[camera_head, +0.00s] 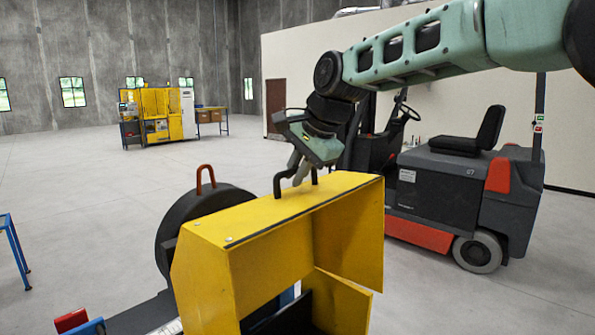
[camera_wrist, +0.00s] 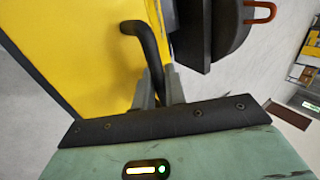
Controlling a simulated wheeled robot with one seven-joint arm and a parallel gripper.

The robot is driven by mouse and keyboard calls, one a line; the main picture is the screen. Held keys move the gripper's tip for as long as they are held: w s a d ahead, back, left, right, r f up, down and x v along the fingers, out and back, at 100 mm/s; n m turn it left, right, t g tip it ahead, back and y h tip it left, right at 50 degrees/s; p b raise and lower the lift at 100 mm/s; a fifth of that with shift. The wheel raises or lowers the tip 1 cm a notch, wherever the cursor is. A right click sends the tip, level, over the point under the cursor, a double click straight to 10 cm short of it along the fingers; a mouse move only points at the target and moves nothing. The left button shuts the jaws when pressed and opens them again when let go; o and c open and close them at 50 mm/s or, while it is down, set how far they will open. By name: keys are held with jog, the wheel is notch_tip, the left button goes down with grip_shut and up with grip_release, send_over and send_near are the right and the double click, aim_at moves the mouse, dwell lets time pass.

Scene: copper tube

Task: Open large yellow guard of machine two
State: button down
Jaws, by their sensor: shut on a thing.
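The large yellow guard (camera_head: 275,226) stands in the lower middle of the head view, with a flat top and a folded front. A black bar handle (camera_head: 278,186) rises from its top. My gripper (camera_head: 297,172) reaches down from the upper right and is shut on this handle. In the wrist view the gripper fingers (camera_wrist: 160,88) close around the black handle (camera_wrist: 146,48), beside the yellow guard face (camera_wrist: 85,45). The exact finger contact is partly hidden by the gripper body. The guard's underside and hinge are not clearly visible.
A dark round machine part (camera_head: 178,225) with a red-orange loop (camera_head: 206,174) sits left of the guard. A forklift (camera_head: 455,190) stands close behind at right. A yellow machine (camera_head: 158,112) is far off at left. A blue frame (camera_head: 14,255) is at the left edge. Open floor lies left.

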jog(key=shift+f, duration=0.15)
jog(key=c, duration=1.5)
grip_release()
jog(key=b+v, duration=0.4)
jog(key=v, duration=1.3)
jog(key=shift+r+b, duration=0.25)
jog(key=shift+b, duration=0.15)
jog(key=shift+d, duration=0.1)
